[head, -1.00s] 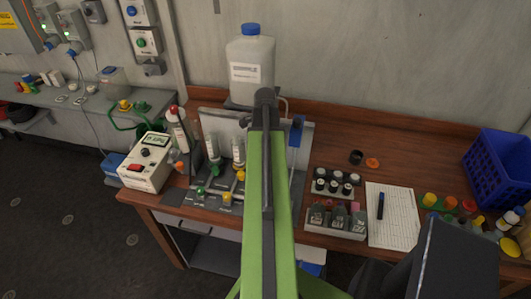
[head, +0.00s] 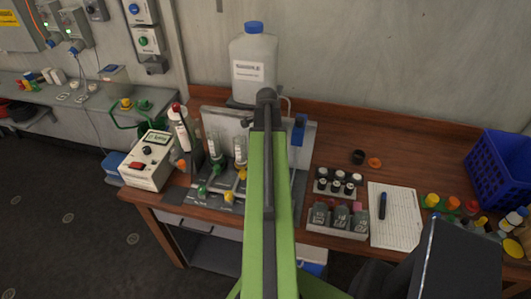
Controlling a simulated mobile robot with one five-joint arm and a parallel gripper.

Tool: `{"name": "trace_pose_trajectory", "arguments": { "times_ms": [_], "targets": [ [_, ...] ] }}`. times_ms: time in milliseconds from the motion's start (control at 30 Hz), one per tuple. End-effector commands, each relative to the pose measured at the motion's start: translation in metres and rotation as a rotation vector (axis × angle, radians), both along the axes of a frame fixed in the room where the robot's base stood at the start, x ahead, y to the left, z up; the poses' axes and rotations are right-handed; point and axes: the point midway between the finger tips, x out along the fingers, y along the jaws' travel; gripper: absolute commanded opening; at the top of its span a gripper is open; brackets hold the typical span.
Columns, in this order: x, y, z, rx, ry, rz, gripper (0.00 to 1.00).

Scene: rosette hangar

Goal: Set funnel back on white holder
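I cannot make out the funnel or its white holder in the head view. My green arm runs up the middle of the picture and ends in a dark joint over the back of the wooden bench (head: 400,140). My gripper is not in view. The arm hides part of the bench and of the grey station (head: 304,160) behind it, so I cannot tell whether my gripper holds anything.
A large white bottle with a blue cap (head: 253,65) stands at the back. A white meter (head: 146,162) is left. Dark vials (head: 337,184), a notepad (head: 394,225) and a blue crate (head: 500,172) are right.

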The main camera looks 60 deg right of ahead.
Motion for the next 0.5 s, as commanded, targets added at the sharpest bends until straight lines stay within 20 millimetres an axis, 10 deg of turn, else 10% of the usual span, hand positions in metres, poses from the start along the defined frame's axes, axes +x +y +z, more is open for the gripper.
{"name": "trace_pose_trajectory", "arguments": {
  "times_ms": [267,300,500],
  "targets": [
    [-0.0033,-0.0057,-0.0005,-0.009,0.004,-0.012,0.12],
    [-0.0034,-0.0059,-0.0005,-0.009,0.004,-0.012,0.53],
    [-0.0041,-0.0063,-0.0005,-0.010,0.004,-0.014,0.77]
  ]
}}
